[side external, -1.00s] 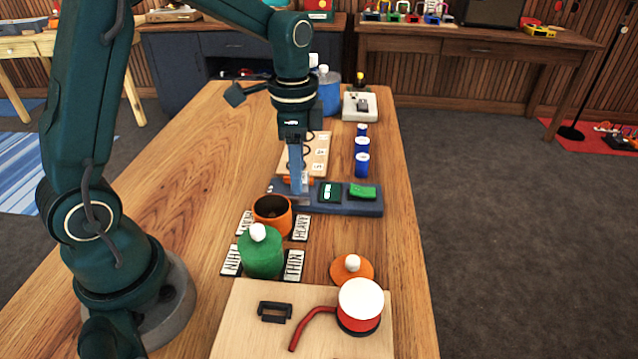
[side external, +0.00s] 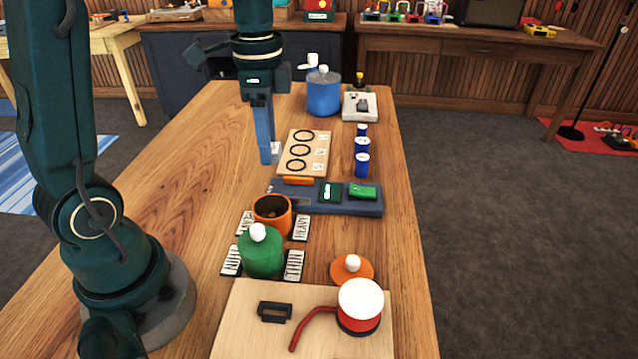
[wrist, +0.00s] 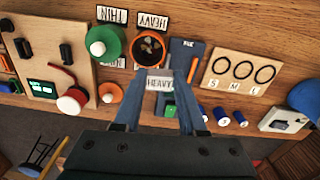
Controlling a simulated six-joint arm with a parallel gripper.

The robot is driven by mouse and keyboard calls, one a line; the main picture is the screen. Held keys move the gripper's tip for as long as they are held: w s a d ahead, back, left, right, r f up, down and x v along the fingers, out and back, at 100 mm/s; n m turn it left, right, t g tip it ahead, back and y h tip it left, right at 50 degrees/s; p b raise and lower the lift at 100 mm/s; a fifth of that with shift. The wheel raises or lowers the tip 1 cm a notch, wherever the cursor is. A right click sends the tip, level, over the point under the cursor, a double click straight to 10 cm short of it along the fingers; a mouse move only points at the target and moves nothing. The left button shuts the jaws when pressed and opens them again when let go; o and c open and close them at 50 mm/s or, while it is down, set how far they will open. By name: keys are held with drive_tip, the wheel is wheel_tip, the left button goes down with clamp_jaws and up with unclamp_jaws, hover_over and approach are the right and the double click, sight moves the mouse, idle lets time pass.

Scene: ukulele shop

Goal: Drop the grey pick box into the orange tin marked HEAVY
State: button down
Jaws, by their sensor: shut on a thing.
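My gripper (side external: 265,158) is shut on a small pale-grey box, seen in the wrist view (wrist: 160,83) between the fingertips with HEAVY on its face. In the side view the gripper is raised, left of the ring board, and the fingers hide most of the box. The orange tin (side external: 273,216) stands open on the table, nearer the camera, with dark contents; it also shows in the wrist view (wrist: 148,50). HEAVY cards (side external: 300,228) lie beside it. Its orange lid (side external: 352,269) with a white knob lies apart to the right.
A green lidded tin (side external: 262,254) stands close by the orange one, beside THIN cards. A blue-grey tray (side external: 340,208) lies behind the orange tin. The ring board (side external: 304,150), blue pots and a blue tin (side external: 323,97) are beyond. The table's left is clear.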

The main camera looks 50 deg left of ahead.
drive_tip(key=s+d+r, duration=0.2)
drive_tip(key=d+r, duration=0.1)
wheel_tip(320, 180, down, 6)
idle(0.5)
drive_tip(key=shift+f, duration=0.1)
drive_tip(key=shift+c, duration=2)
unclamp_jaws()
